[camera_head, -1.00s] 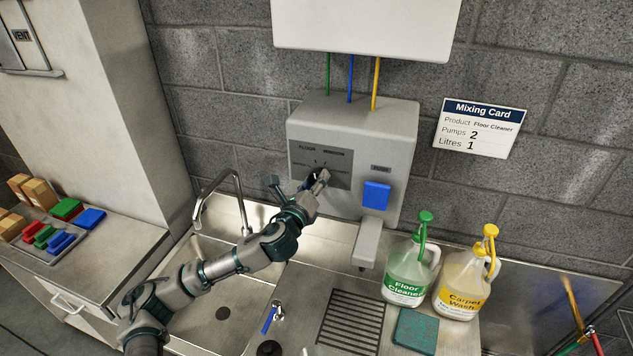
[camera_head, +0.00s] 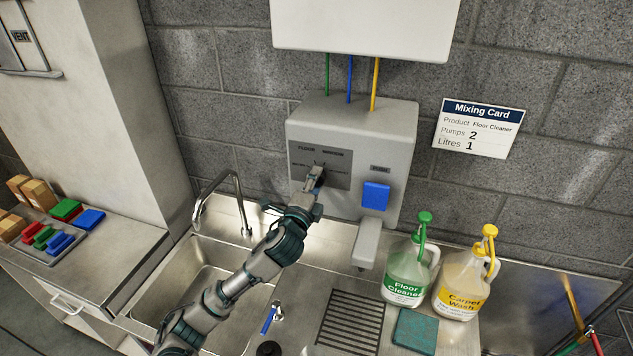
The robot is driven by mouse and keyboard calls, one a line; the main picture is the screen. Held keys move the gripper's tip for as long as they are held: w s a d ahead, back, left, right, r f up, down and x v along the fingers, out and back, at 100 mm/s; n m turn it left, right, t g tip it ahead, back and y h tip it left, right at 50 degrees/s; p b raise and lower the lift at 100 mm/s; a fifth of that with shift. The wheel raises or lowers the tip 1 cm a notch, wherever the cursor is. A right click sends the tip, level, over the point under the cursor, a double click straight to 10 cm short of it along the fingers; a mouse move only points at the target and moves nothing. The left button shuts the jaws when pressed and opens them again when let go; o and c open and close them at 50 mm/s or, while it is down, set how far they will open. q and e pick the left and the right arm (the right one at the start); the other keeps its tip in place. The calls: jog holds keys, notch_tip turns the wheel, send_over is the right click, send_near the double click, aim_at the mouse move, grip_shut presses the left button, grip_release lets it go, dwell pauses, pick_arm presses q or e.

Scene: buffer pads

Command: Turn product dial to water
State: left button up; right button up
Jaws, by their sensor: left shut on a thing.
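The grey dispenser (camera_head: 400,130) hangs on the block wall above the sink. Its dark dial panel (camera_head: 338,178) carries small labels that are too small to read surely. The product dial sits on this panel and is mostly hidden behind my left gripper (camera_head: 314,178). My left gripper is shut on the dial, with its fingers pointing up at the panel. The dial's pointer position cannot be told. My right gripper is not in view.
A blue push button (camera_head: 376,195) and a spout are right of the panel. The faucet (camera_head: 224,200) stands left of my arm. A green-capped floor cleaner jug (camera_head: 405,285) and a yellow-capped carpet wash jug (camera_head: 462,290) stand on the right. A mixing card (camera_head: 480,128) hangs on the wall.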

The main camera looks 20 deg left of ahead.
pick_arm(q)
jog(key=shift+f+n, duration=0.25)
jog(key=shift+n, duration=0.45)
jog(key=shift+f, duration=0.15)
jog(key=o, duration=1)
jog(key=shift+o, duration=0.7)
jog(key=shift+s+a+r, duration=0.1)
jog(key=shift+a+r, duration=0.1)
jog(key=s+f, duration=0.1)
jog(key=s, duration=1.1)
jog(key=shift+a, duration=0.3)
jog(key=shift+f, duration=0.1)
